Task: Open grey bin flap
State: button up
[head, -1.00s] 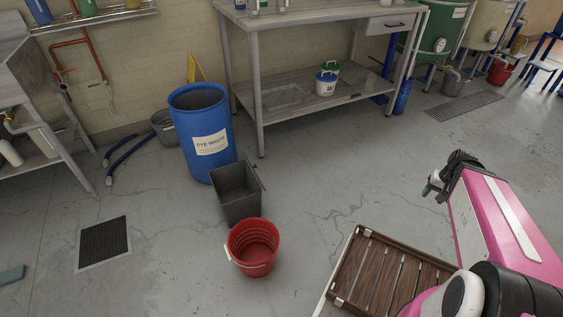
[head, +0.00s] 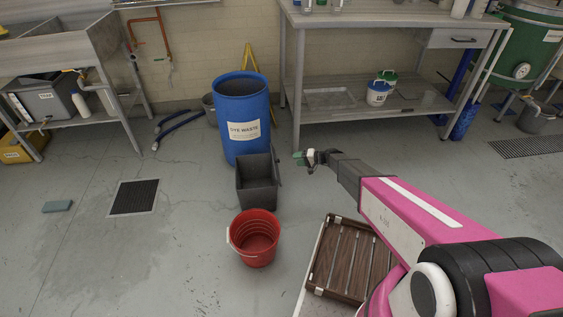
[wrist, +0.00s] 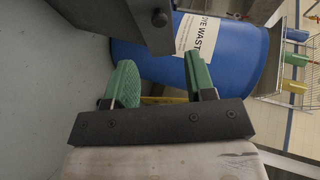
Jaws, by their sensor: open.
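The grey bin (head: 257,187) stands on the floor in front of the blue drum, between it and a red bucket. Its top looks open in the head view, and a thin dark panel, which looks like the flap (head: 276,165), stands along its right side. My gripper (head: 299,158) is just right of the bin, near that panel, apart from it in the picture. In the wrist view my green fingers (wrist: 160,83) are spread with nothing between them. A dark grey part of the bin (wrist: 115,18) shows close at the top left.
The blue dye waste drum (head: 241,105) stands right behind the bin. The red bucket (head: 255,238) is in front. A brown slatted wooden tray (head: 345,265) lies below my arm. A metal workbench (head: 385,115) stands behind. The floor to the left is mostly clear.

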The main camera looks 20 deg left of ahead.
jog(key=x, duration=0.9)
jog(key=shift+a+f, duration=0.25)
jog(key=shift+a, duration=0.05)
jog(key=shift+w, duration=0.1)
jog(key=c, duration=0.9)
